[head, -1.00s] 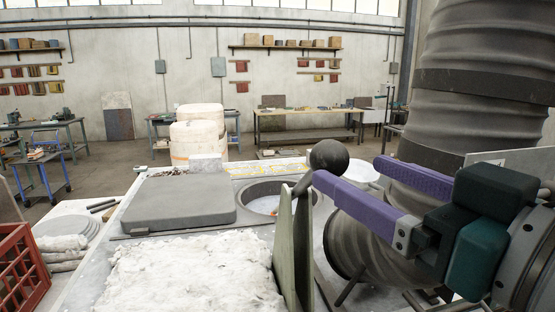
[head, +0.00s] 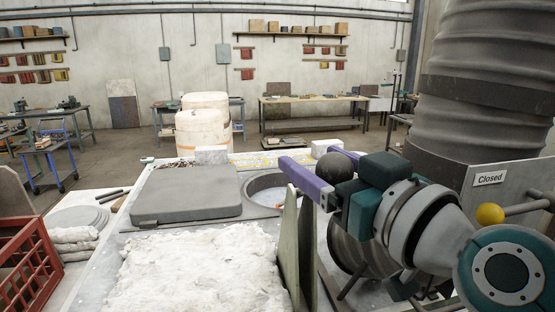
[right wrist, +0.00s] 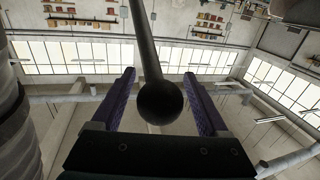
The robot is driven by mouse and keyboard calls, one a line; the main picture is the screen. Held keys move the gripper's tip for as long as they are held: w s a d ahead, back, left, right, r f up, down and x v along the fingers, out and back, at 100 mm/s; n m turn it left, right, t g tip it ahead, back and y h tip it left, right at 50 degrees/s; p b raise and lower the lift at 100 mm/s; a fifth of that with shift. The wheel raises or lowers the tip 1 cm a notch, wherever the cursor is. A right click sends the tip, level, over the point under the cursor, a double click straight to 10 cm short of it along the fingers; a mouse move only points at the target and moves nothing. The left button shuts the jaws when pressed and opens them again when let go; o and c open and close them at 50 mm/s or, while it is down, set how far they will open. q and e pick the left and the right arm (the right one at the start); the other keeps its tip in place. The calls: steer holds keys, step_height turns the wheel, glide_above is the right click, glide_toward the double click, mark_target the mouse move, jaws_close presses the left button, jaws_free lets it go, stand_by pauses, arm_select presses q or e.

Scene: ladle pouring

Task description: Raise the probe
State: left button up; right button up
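A dark ball (head: 335,168), seemingly the handle end of the probe, stands above the right part of the bench in the head view. The right wrist view shows the ball (right wrist: 160,101) with a dark rod (right wrist: 145,40) running away from it. My right gripper (head: 300,156) has two purple fingers, one on each side of the ball. The right wrist view shows this gripper (right wrist: 158,74) open, with gaps between ball and fingers. In the head view most of the rod is hidden behind the near finger and grey plates. My left gripper is out of view.
A round opening (head: 248,196) lies left of upright grey plates (head: 289,240). A flat grey slab (head: 185,193) and white fibrous blanket (head: 200,265) cover the bench. A "Closed" sign (head: 490,178) and yellow knob (head: 490,214) are at right. A red crate (head: 25,258) is at left.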

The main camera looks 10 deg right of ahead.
jaws_close()
stand_by(0.4)
